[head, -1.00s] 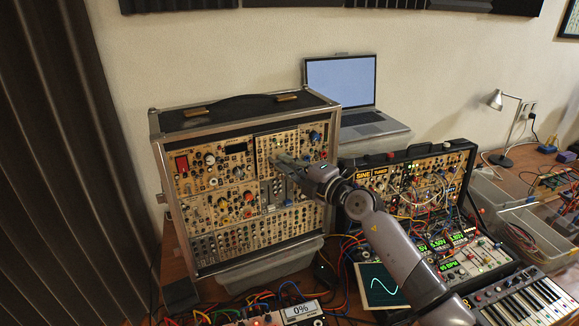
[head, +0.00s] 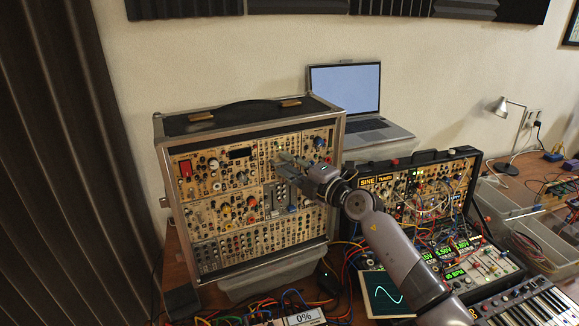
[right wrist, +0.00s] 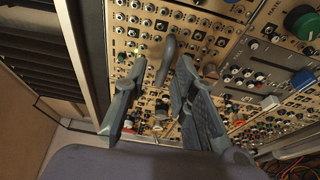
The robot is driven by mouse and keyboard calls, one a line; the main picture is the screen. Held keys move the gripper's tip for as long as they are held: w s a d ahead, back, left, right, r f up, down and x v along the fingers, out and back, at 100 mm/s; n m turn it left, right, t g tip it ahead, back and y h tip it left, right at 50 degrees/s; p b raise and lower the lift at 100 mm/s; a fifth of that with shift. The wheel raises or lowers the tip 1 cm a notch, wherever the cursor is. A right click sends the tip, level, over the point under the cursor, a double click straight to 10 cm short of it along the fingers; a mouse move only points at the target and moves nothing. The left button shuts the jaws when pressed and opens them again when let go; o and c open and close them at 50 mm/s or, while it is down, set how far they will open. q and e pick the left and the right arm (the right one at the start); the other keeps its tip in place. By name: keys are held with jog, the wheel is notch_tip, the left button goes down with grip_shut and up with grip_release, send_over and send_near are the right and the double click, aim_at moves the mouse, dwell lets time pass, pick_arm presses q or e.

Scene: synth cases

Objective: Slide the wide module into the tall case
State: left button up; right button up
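The tall case (head: 160,150) stands upright at the left of the table, its front filled with cream panels. The wide module (head: 300,143) is in its upper right part; its face looks about level with the panels beside it. My right gripper (head: 281,163) is in front of this module's lower left part. In the right wrist view its fingers (right wrist: 161,78) are apart, close to the panels. A grey, blurred, upright piece (right wrist: 165,60) shows between the fingertips, with gaps beside it. Whether a finger touches the panel is hidden. My left gripper is not in view.
A lower synth case (head: 412,158) with patch cables stands right of the tall case. A laptop (head: 345,90) is behind. A clear bin (head: 272,275) lies under the tall case's front edge. A keyboard (head: 535,305) and loose cables crowd the front.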

jog(key=shift+o, duration=0.3)
jog(key=shift+f, duration=0.15)
jog(key=shift+s+d, duration=0.35)
jog(key=shift+d, duration=0.05)
jog(key=v, duration=1.1)
jog(key=shift+a, duration=0.1)
